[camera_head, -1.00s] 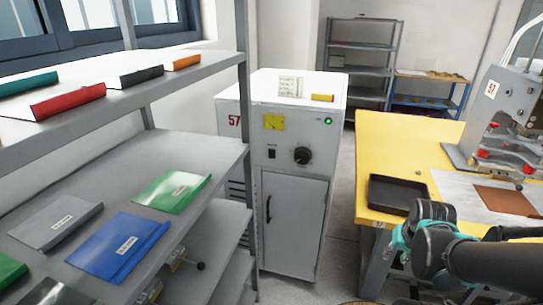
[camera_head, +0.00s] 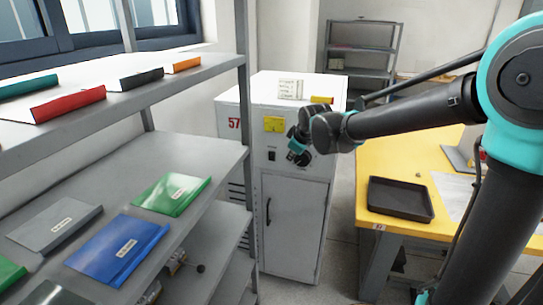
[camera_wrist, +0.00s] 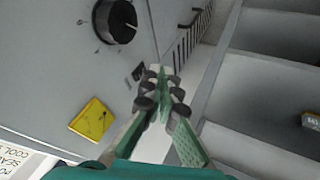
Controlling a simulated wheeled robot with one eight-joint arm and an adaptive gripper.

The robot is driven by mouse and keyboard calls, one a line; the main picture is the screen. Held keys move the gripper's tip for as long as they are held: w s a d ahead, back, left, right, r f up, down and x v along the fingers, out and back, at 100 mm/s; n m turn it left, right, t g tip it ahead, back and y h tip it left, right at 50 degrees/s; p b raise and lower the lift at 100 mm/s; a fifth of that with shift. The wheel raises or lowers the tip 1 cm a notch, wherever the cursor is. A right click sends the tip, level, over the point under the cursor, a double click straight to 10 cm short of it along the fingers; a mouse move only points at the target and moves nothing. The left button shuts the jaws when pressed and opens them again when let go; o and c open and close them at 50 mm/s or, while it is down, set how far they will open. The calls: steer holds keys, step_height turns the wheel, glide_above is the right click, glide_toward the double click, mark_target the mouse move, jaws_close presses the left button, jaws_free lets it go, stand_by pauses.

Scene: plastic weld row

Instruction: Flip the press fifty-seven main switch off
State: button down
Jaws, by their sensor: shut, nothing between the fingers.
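The press cabinet (camera_head: 295,195) is a white box marked with a red 57. Its main switch (camera_head: 271,155) is a small dark rocker on the front, below a yellow label (camera_head: 274,124). A black knob (camera_head: 306,160) sits to its right, partly covered by my gripper (camera_head: 291,154). In the wrist view, which is turned around, the switch (camera_wrist: 138,72) lies just left of the fingertips of my gripper (camera_wrist: 158,72). The fingers are shut and empty. I cannot tell whether they touch the panel, or which way the switch is set. My arm hides the panel's upper right corner.
A grey shelf (camera_head: 190,148) with several folders stands close on the left. A yellow table (camera_head: 440,180) with a black tray (camera_head: 400,198) is on the right. Floor shows between cabinet and table.

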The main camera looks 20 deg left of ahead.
mark_target(272, 154)
steer(key=a+r+n, duration=0.1)
steer(key=a, duration=0.5)
steer(key=shift+r+n+y, duration=0.15)
steer(key=shift+n+y, duration=0.25)
steer(key=w+a+f, duration=0.1)
steer(key=w+f, duration=0.1)
steer(key=w+a+f, duration=0.1)
steer(key=w+f, duration=0.2)
steer(key=w+a+f, duration=0.1)
steer(key=w+f, duration=0.1)
steer(key=w, duration=0.1)
steer(key=shift+a+f, duration=0.25)
steer(key=shift+a, duration=0.15)
steer(key=shift+w+r, duration=0.1)
steer(key=shift+w, duration=0.4)
steer(key=shift+w, duration=0.1)
